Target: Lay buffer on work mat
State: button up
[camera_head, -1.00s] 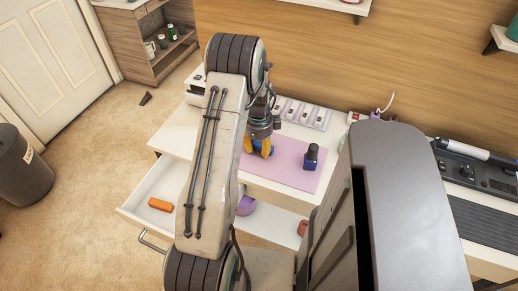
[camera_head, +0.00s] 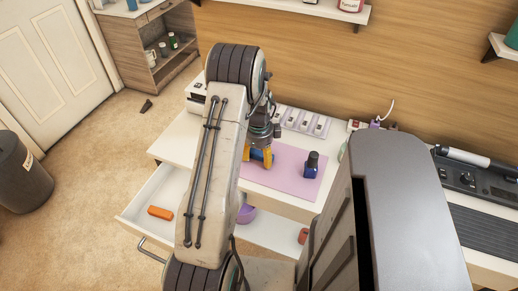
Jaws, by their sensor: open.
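The pink-purple work mat (camera_head: 284,184) lies on the white desk. My gripper (camera_head: 261,158) has yellow-orange fingers and is open, low over the mat's left part. A small blue patch (camera_head: 269,163) shows right at the fingers; I cannot tell whether it is the buffer, as the fingers and my arm hide most of it. An orange block (camera_head: 160,212) lies in the open drawer at the left, well apart from my gripper. It could be a buffer, but its kind is not clear.
A dark blue bottle (camera_head: 311,165) stands on the mat, right of my gripper. A white tray (camera_head: 303,121) lies behind the mat. The open drawer (camera_head: 172,186) juts out at the front, holding a purple bowl (camera_head: 246,214) and a reddish item (camera_head: 303,236).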

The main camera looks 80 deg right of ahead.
aim_at(259, 155)
notch_tip(259, 155, up, 12)
jog(key=b, duration=0.2)
jog(key=w+a+r+n+t+h, duration=0.1)
jog(key=w+a+r+n, duration=0.4)
jog(key=w+a+n, duration=0.55)
jog(key=w+a+r+n, duration=0.4)
jog(key=w+a+n, duration=0.25)
jog(key=w, duration=0.65)
jog(key=w+a+r+n+t, duration=0.1)
jog(key=w+a+r+n, duration=0.1)
jog(key=a+n, duration=1.2)
jog(key=s+a+n, duration=0.2)
jog(key=a+n, duration=0.2)
jog(key=a, duration=0.3)
jog(key=s+a+n+t+y, duration=0.1)
jog(key=s+a+n, duration=0.1)
jog(key=a+n, duration=0.2)
jog(key=shift+s+a+f, duration=0.25)
jog(key=shift+s+a, duration=0.15)
jog(key=shift+a, duration=1.1)
jog(key=shift+r+p, duration=0.1)
jog(key=shift+p, duration=0.2)
notch_tip(259, 155, up, 5)
jog(key=p, duration=0.4)
jog(key=shift+d+p, duration=0.1)
jog(key=shift+p, duration=0.2)
